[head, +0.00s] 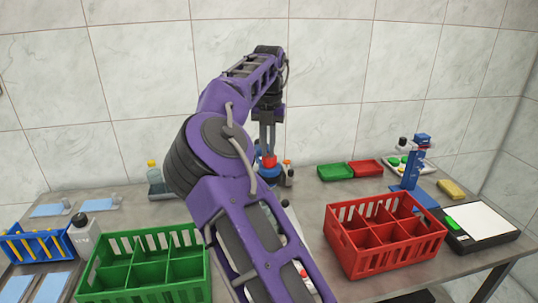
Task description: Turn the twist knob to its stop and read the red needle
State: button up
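My gripper (268,150) points straight down near the back of the table, its fingertips at a small red piece (268,161). The red piece sits on top of a round blue body (269,178) and may be the twist knob; it is too small to be sure. I cannot tell whether the fingers grip it or only stand beside it. No red needle can be made out. My arm hides part of the table in front of the device.
A green crate (110,278) stands front left and a red crate (340,243) front right. Small green (334,171) and red (366,166) trays lie at the back right. A blue stand (411,176) is beside a black-edged white pad (482,224). A yellow-capped bottle (153,174) stands back left.

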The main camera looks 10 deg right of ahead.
jog(key=shift+o, duration=0.8)
jog(key=f, duration=0.3)
jog(key=shift+s+d+g, duration=0.2)
jog(key=shift+s+g, duration=0.1)
jog(key=shift+g, duration=0.1)
jog(key=n, duration=0.4)
jog(key=shift+r, duration=0.1)
jog(key=n, duration=0.4)
jog(key=shift+c, duration=0.8)
jog(key=shift+o, duration=0.8)
jog(key=shift+w+r, duration=0.25)
jog(key=shift+r, duration=0.9)
jog(key=o, duration=0.9)
jog(key=shift+w+r, duration=0.25)
jog(key=shift+r, duration=0.4)
jog(key=shift+s+a+r, duration=0.1)
jog(key=shift+r, duration=1.8)
